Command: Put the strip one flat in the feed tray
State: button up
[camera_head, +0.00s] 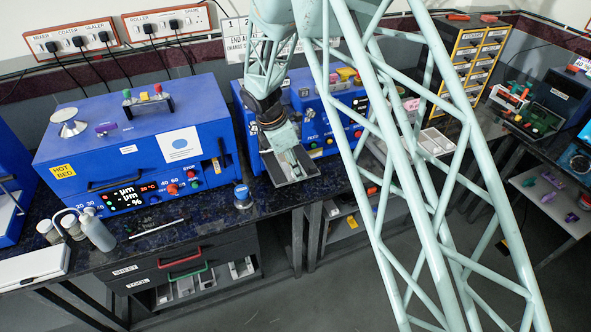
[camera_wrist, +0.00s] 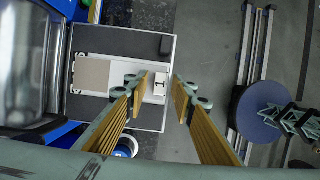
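The strip one shows in the wrist view as a beige patch (camera_wrist: 92,78), a pale band and a white tab (camera_wrist: 160,84) marked "1". It appears to lie flat over the dark floor of the feed tray (camera_wrist: 110,42), inside its rim. The feed tray also shows in the head view (camera_head: 292,180), at the front of a blue machine. My gripper (camera_wrist: 162,88) is open above the tray, with its fingers apart on either side of the "1" tab. In the head view my gripper (camera_head: 295,165) hides much of the tray, and I cannot make out the strip there.
A shiny metal roller (camera_wrist: 24,62) lies left of the tray in the wrist view. A blue hot-bed machine (camera_head: 140,140) stands left in the head view, with a small blue-topped jar (camera_head: 242,196) before it. Floor is open beyond the tray's outer side.

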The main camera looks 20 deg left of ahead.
jog(key=shift+r, duration=0.15)
jog(key=v, duration=1.2)
jog(key=shift+r, duration=0.1)
dwell(0.6)
